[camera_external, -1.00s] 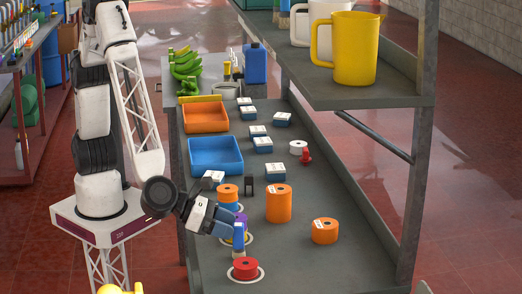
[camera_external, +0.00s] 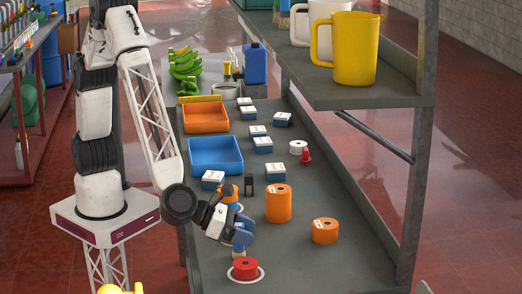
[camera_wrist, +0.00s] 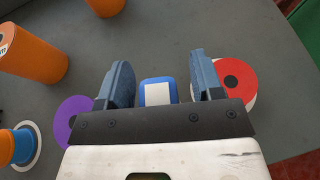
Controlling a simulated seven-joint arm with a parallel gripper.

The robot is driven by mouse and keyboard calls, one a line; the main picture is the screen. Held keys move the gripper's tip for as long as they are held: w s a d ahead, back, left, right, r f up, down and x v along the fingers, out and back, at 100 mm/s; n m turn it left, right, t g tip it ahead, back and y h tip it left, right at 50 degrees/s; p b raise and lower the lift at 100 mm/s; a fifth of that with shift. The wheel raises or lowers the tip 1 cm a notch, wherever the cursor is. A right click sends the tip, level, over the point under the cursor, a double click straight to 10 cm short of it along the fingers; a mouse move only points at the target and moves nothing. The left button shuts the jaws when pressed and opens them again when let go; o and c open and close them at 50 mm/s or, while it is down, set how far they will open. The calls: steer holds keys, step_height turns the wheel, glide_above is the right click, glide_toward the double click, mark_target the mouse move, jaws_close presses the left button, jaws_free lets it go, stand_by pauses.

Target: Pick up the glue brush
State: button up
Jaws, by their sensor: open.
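In the wrist view, a blue piece with a white patch (camera_wrist: 157,92) sits between my two fingers, with gaps on both sides. I take it for the glue brush, but its full shape does not show from above. My gripper (camera_wrist: 160,68) is open around it. In the external view my gripper (camera_external: 240,238) is low over the bench, just behind the red roll, and it largely hides the piece.
A red roll (camera_external: 245,267) on a white ring is close by; it shows right of my fingers in the wrist view (camera_wrist: 237,76). A purple roll (camera_wrist: 75,114) lies to the left. An orange cylinder (camera_external: 278,204) stands behind. The bench's front right is clear.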

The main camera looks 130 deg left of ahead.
steer(key=c, duration=1)
steer(key=shift+r, duration=0.1)
steer(key=shift+r, duration=0.45)
step_height(320, 180, up, 3)
steer(key=shift+s+f, duration=0.1)
steer(key=shift+f, duration=0.1)
steer(key=s+a, duration=0.1)
steer(key=s, duration=0.4)
steer(key=s+a+r, duration=0.1)
steer(key=s, duration=0.4)
steer(key=s+a, duration=0.1)
steer(key=s, duration=0.4)
steer(key=shift+s+a+r, duration=0.15)
steer(key=shift+s+a, duration=0.05)
steer(key=shift+a, duration=0.15)
stand_by(0.3)
